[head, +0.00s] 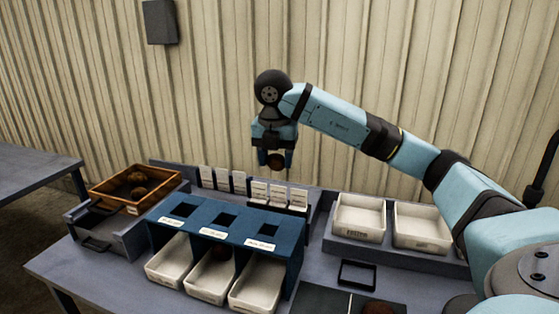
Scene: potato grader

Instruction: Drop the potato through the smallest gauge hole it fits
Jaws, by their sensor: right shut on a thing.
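My right gripper (276,158) is shut on a brown potato (276,161), held in the air behind and above the blue gauge box (154,230). The box top has three dark square holes in a row: a left hole (184,209), a middle hole (223,219) and a right hole (262,228). Each has a white label in front, too small to read. White bins stand under them: left (165,272), middle (205,290) and right (255,300). My left gripper is out of view.
White cards (239,183) stand behind the gauge box. Two white trays (359,236) (415,243) and a black frame (357,286) are at the right.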

